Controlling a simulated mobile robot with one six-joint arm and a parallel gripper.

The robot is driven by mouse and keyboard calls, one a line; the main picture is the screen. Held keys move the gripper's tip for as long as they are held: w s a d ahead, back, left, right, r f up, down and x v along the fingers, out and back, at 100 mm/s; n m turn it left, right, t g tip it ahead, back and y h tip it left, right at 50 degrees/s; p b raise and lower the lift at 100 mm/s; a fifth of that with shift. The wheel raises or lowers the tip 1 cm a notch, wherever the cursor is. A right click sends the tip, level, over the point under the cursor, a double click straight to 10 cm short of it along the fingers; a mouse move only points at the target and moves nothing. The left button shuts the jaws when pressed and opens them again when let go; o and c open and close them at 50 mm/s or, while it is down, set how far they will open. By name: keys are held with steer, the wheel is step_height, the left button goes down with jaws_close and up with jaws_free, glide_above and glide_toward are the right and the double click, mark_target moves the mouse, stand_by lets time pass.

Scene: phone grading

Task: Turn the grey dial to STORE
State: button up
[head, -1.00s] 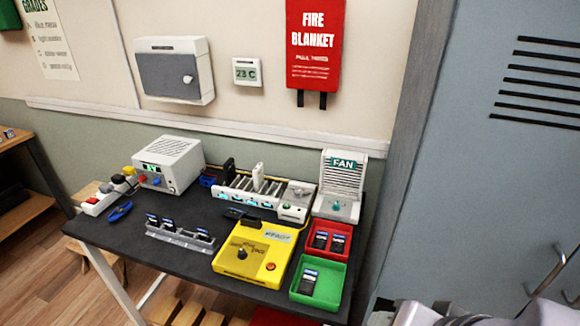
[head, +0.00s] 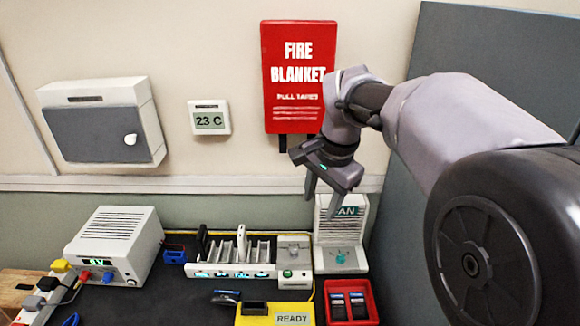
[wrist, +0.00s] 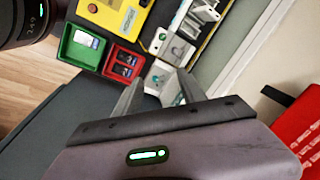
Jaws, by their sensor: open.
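A grey dial (head: 294,249) appears on the right end of the white charging rack (head: 235,270), above a green button. Its lettering and pointer are too small to read. In the wrist view what looks like the same dial (wrist: 178,50) shows beyond the fingertips. My gripper (head: 325,203) is open and empty, pointing down in the air in front of the wall. In the picture it is above and right of the dial, over the top of the fan unit. Its two fingers also show in the wrist view (wrist: 160,82), apart from the dial.
A red tray (head: 364,290) with two phones and a yellow box (head: 256,318) are in front. A power supply (head: 110,240) is left. A grey cabinet (head: 405,215) borders the right.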

steer(key=w+a+f+m+g+p, duration=0.25)
steer(key=w+f, duration=0.35)
steer(key=w, duration=0.3)
steer(key=m+h, duration=0.1)
glide_above(294, 251)
step_height(294, 251, down, 6)
steer(key=shift+m, duration=0.25)
step_height(294, 251, down, 18)
steer(key=b, duration=0.6)
steer(key=shift+f, duration=0.15)
jaws_close()
